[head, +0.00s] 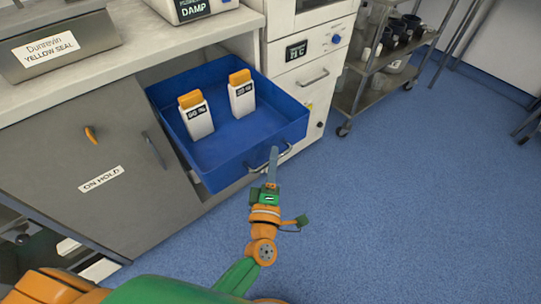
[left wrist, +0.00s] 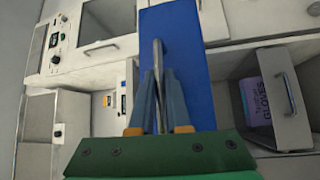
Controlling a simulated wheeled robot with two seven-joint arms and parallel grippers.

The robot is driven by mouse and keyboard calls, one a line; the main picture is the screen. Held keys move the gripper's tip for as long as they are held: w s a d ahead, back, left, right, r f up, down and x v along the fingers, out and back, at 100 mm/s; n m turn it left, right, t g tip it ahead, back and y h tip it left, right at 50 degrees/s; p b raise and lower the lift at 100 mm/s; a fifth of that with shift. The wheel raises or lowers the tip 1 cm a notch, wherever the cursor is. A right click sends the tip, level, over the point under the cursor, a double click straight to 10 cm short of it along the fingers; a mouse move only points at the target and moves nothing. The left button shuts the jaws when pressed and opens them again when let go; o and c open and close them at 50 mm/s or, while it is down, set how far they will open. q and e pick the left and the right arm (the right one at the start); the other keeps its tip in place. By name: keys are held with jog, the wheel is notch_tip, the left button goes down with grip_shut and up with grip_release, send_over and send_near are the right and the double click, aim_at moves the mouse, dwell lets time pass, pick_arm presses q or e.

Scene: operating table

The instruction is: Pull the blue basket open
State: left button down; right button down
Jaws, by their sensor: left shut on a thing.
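The blue basket (head: 238,143) is a drawer-like tray pulled well out from under the counter in the head view. It holds two white cartons with orange tops (head: 196,117) (head: 241,93). A metal bar handle (head: 268,162) sits on its front face. My left gripper (head: 273,160) reaches the handle from the front and is shut on it. In the left wrist view the blue front (left wrist: 187,62) stands behind the fingers, and the handle (left wrist: 157,60) runs between the fingers (left wrist: 160,95). My right gripper is not in view.
A grey cabinet door with a handle (head: 153,150) and an "ON HOLD" label stands left of the basket. A metal trolley (head: 375,75) stands farther right. The blue floor (head: 400,200) in front is clear.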

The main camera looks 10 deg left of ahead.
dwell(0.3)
pick_arm(q)
jog(key=c, duration=0.9)
grip_release()
jog(key=s, duration=0.4)
jog(key=s+d+f, duration=0.1)
jog(key=s, duration=0.2)
